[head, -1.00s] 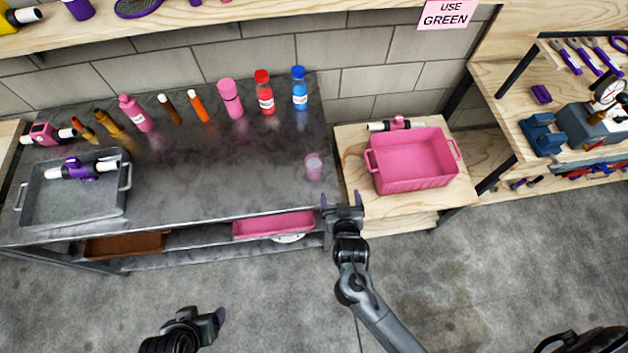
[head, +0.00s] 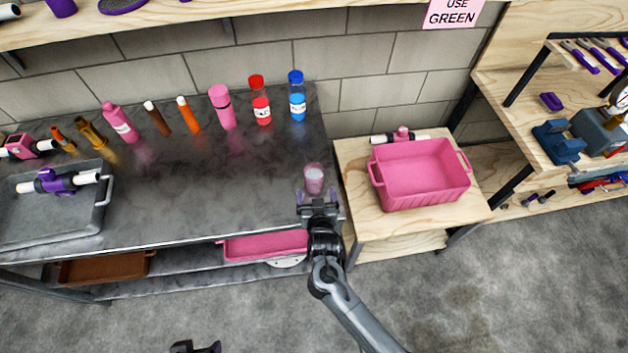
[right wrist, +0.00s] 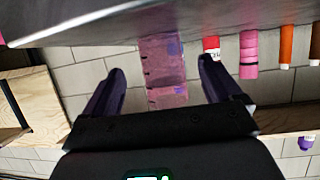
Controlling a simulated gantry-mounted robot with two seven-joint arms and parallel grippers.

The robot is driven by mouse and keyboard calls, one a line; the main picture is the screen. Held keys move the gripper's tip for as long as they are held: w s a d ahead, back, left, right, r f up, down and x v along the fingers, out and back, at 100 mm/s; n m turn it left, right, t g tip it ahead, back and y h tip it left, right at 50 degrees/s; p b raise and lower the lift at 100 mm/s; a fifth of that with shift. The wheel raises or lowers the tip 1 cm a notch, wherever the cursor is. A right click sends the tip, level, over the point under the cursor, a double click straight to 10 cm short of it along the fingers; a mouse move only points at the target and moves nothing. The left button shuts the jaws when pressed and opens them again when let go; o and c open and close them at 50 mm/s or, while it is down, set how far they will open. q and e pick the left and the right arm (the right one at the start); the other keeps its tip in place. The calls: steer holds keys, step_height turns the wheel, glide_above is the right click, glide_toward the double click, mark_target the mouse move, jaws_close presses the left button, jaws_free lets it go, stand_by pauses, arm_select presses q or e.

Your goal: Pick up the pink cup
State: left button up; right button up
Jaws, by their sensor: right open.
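The pink cup (head: 314,179) is small and translucent and stands upright near the right front corner of the dark metal table (head: 215,195). My right gripper (head: 317,197) is open and empty, just in front of the cup at the table's front edge. In the right wrist view, which looks upside down, the cup (right wrist: 165,65) appears between the spread fingers, with a gap on both sides. My left gripper (head: 196,347) shows only partly at the bottom edge, over the floor, and its jaws cannot be made out.
A pink bin (head: 421,177) sits on the wooden stand to the right. A grey tray (head: 60,222) lies far left. The table left of the cup is clear.

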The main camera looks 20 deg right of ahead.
mark_target(314, 189)
steer(key=shift+b+x, duration=0.6)
steer(key=shift+x, duration=2.05)
steer(key=shift+a, duration=0.1)
steer(key=shift+c, duration=0.2)
steer(key=c, duration=1.2)
steer(key=shift+r, duration=0.25)
